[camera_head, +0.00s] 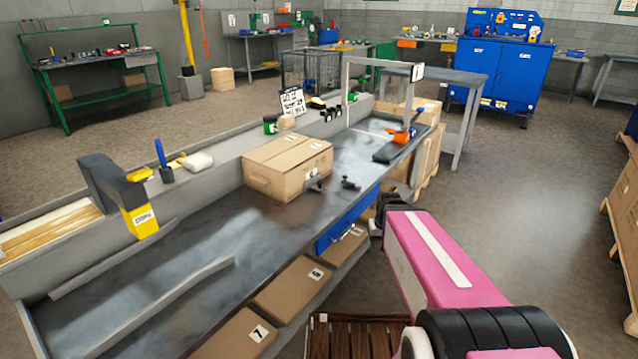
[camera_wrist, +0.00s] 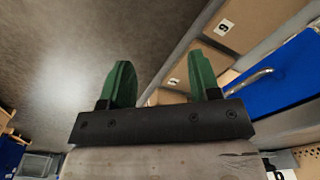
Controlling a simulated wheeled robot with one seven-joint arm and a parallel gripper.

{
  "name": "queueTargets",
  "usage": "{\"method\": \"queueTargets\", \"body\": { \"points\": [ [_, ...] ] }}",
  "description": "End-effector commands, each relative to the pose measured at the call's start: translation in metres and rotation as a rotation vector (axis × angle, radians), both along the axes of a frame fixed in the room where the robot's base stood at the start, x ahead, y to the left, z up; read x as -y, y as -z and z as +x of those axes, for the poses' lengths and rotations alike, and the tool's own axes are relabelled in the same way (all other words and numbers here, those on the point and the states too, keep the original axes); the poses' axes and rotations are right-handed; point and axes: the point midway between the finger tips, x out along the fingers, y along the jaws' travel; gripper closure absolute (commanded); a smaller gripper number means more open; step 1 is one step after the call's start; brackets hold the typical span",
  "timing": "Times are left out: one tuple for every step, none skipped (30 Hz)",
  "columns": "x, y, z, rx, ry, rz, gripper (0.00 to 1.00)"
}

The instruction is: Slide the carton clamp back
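A closed cardboard carton (camera_head: 287,166) sits on the dark bench top. A small dark clamp-like part (camera_head: 314,183) is at the carton's right front corner, and a small black handle-like piece (camera_head: 350,183) is just right of it. I cannot tell whether the clamp touches the carton. My gripper (camera_wrist: 162,85) shows two green fingers spread apart with nothing between them. In the head view my pink arm reaches toward the bench's front edge, and the gripper is mostly hidden there, below and right of the clamp.
A grey frame (camera_head: 375,62) stands over the bench's far end, near an orange-and-black tool (camera_head: 402,137). The bench top left of the carton has low rails.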

Motion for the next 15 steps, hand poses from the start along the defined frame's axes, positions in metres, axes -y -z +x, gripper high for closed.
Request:
{"method": "queueTargets", "body": {
  "points": [
    [-0.011, -0.008, 0.025, 0.024, -0.033, 0.007, 0.43],
    [-0.018, -0.014, 0.038, 0.039, -0.056, 0.012, 0.43],
    [-0.028, -0.023, 0.056, 0.060, -0.089, 0.019, 0.43],
    [-0.036, -0.031, 0.069, 0.077, -0.115, 0.025, 0.43],
    [-0.045, -0.039, 0.082, 0.094, -0.141, 0.031, 0.43],
    [-0.057, -0.051, 0.099, 0.116, -0.177, 0.038, 0.43],
    [-0.066, -0.059, 0.111, 0.132, -0.203, 0.043, 0.43],
    [-0.076, -0.069, 0.123, 0.151, -0.230, 0.048, 0.43],
    [-0.088, -0.081, 0.138, 0.173, -0.265, 0.056, 0.43],
    [-0.098, -0.091, 0.150, 0.190, -0.291, 0.061, 0.43],
    [-0.108, -0.101, 0.160, 0.206, -0.317, 0.064, 0.43],
    [-0.121, -0.114, 0.174, 0.227, -0.350, 0.070, 0.43],
    [-0.130, -0.124, 0.182, 0.242, -0.373, 0.075, 0.43],
    [-0.140, -0.133, 0.191, 0.257, -0.397, 0.080, 0.43],
    [-0.150, -0.145, 0.200, 0.274, -0.423, 0.084, 0.43]
  ]
}}
